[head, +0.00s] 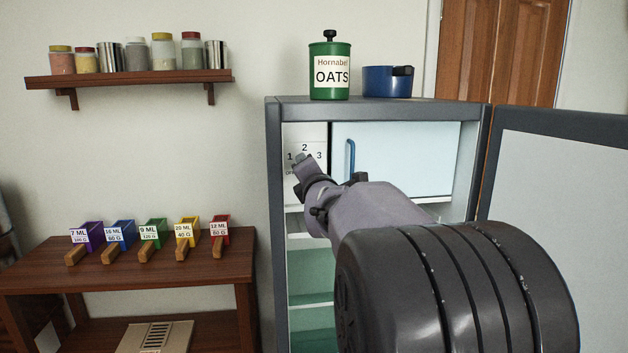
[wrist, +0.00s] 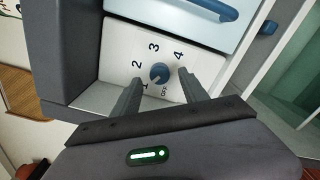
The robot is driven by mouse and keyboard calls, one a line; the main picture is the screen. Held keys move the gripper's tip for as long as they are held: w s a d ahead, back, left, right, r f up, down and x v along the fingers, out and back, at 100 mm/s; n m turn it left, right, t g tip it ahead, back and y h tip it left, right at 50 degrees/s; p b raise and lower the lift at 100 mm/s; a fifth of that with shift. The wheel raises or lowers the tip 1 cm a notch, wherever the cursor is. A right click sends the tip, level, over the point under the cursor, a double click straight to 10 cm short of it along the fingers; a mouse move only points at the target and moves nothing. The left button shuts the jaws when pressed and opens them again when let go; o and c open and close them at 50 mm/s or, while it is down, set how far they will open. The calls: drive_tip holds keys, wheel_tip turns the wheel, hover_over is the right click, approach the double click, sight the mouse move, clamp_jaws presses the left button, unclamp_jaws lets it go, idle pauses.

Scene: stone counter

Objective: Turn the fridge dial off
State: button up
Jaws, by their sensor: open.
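In the wrist view my gripper (wrist: 159,77) is open, with one finger on each side of the dial. I cannot tell whether either finger touches it. In the head view my gripper (head: 299,163) reaches into the open fridge in front of the panel (head: 316,135), hiding the dial and part of the markings.
The grey fridge (head: 275,220) stands with its door (head: 560,160) open to the right. A blue handle (head: 350,160) is on the inner compartment, right of the panel. A green oats tin (head: 331,75) and blue pot (head: 386,82) stand on top. A wooden table (head: 60,270) stands left.

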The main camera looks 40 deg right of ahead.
drive_tip(key=p+v, duration=0.1)
drive_tip(key=v, duration=1.4)
drive_tip(key=shift+s+p, duration=0.2)
drive_tip(key=shift+p, duration=0.1)
